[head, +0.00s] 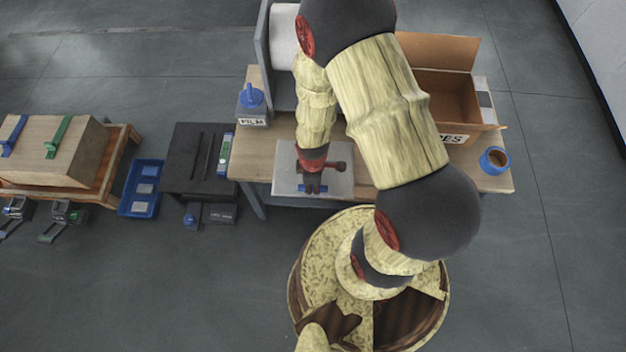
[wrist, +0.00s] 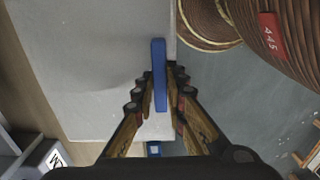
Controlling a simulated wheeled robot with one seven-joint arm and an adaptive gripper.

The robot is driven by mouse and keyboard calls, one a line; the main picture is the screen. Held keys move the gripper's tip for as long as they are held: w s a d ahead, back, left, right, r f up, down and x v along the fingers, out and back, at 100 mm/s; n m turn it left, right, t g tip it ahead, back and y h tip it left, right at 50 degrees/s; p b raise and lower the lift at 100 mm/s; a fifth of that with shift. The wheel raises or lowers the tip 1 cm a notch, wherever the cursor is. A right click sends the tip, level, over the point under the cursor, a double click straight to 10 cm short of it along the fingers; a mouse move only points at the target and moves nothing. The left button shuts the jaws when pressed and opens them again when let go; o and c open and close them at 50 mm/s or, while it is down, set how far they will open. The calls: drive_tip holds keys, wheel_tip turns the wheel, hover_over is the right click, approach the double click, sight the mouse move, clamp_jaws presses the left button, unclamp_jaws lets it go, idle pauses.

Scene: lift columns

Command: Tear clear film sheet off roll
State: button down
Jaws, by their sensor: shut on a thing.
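My gripper (head: 312,187) is over the front part of the table, on a pale grey sheet or panel (head: 343,181). In the wrist view, my gripper (wrist: 160,92) is shut on a narrow blue bar (wrist: 159,60). The bar lies along the edge of the pale sheet (wrist: 110,70); whether it is fixed to the sheet I cannot tell. A white roll (head: 284,38) stands at the back of the table beside a tall grey plate (head: 262,45). My arm hides part of the roll and the space between it and my gripper.
A blue-topped holder labelled FILM (head: 252,104) stands at the table's left. A dark cabinet (head: 195,160), blue bin (head: 142,190) and wooden case (head: 50,150) stand left. Floor in front is mostly free.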

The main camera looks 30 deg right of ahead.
drive_tip(key=s+a+p, duration=0.1)
drive_tip(key=s+a, duration=0.3)
drive_tip(key=s, duration=0.3)
drive_tip(key=shift+a+r, duration=0.15)
drive_tip(key=shift+a, duration=0.25)
idle(1.3)
drive_tip(key=shift+s, duration=0.1)
drive_tip(key=shift+r, duration=0.1)
wheel_tip(320, 180, up, 8)
drive_tip(key=s+a+p, duration=0.1)
drive_tip(key=p, duration=0.6)
drive_tip(key=shift+s, duration=0.3)
idle(0.4)
